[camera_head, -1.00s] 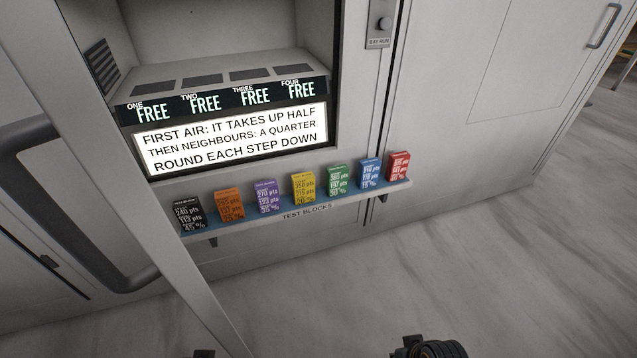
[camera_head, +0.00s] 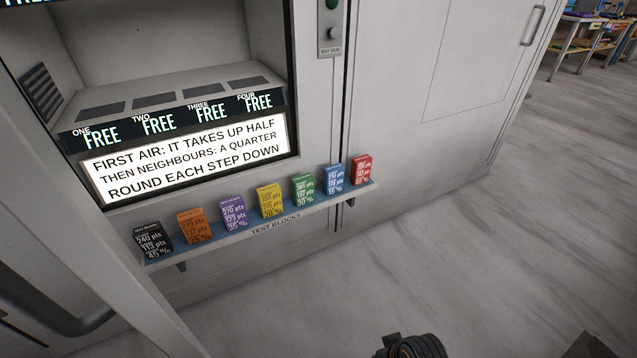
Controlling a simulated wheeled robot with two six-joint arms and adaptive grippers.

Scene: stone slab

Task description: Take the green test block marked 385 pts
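The green test block (camera_head: 303,190) stands upright on the narrow shelf (camera_head: 218,240), between the yellow block (camera_head: 269,201) and the blue block (camera_head: 334,179). Its white print includes a "pts" line that looks like 3-something, too small to read surely. Nothing covers its front. A dark ribbed part of my own body shows at the bottom edge, well below the shelf and apart from it. No gripper fingers show, so I see neither gripper near the block.
The red block (camera_head: 362,170) stands at the shelf's right end; purple (camera_head: 233,210), orange (camera_head: 194,226) and black (camera_head: 152,239) blocks stand to the left. Above is an open bay with a lit sign (camera_head: 185,160). The floor (camera_head: 450,240) in front and right is clear.

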